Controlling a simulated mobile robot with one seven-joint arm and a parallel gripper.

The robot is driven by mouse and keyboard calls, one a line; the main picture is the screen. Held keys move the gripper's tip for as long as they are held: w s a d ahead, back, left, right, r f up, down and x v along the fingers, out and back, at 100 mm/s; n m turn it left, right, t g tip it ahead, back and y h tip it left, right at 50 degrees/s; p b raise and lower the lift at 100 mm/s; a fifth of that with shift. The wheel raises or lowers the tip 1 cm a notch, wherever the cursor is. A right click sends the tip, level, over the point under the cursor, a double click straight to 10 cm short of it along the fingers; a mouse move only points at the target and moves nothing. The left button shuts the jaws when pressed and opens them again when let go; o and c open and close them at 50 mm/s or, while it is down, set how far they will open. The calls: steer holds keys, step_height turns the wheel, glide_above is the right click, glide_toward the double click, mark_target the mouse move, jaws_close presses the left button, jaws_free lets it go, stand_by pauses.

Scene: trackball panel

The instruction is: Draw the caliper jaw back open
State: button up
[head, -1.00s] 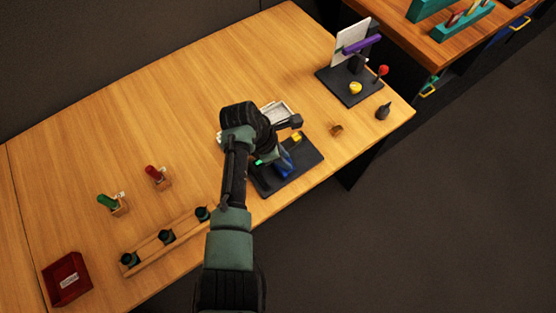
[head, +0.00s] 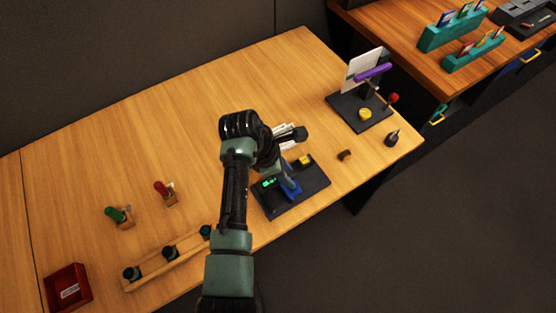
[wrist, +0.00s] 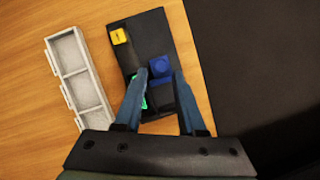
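The caliper stands on a dark base plate (head: 312,190) near the table's front edge, and the plate also shows in the wrist view (wrist: 151,33). It carries a green lit display (head: 269,183), partly hidden by a finger in the wrist view (wrist: 144,101). A blue block (wrist: 161,66), apparently the sliding jaw, also shows in the head view (head: 292,192). A yellow block (wrist: 119,36) sits at the plate's far end. My gripper (wrist: 161,73) is over the plate with its fingers apart, one on each side of the blue block. I cannot tell whether they touch it.
A pale compartment tray (wrist: 75,75) lies left of the plate. A stand with a purple bar (head: 372,73) is at the back right, with a small brown piece (head: 345,155) nearer. A wooden rack (head: 150,272) with dark knobs is at front left. The table's middle is clear.

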steer(key=v, duration=0.8)
steer(key=shift+r, duration=0.15)
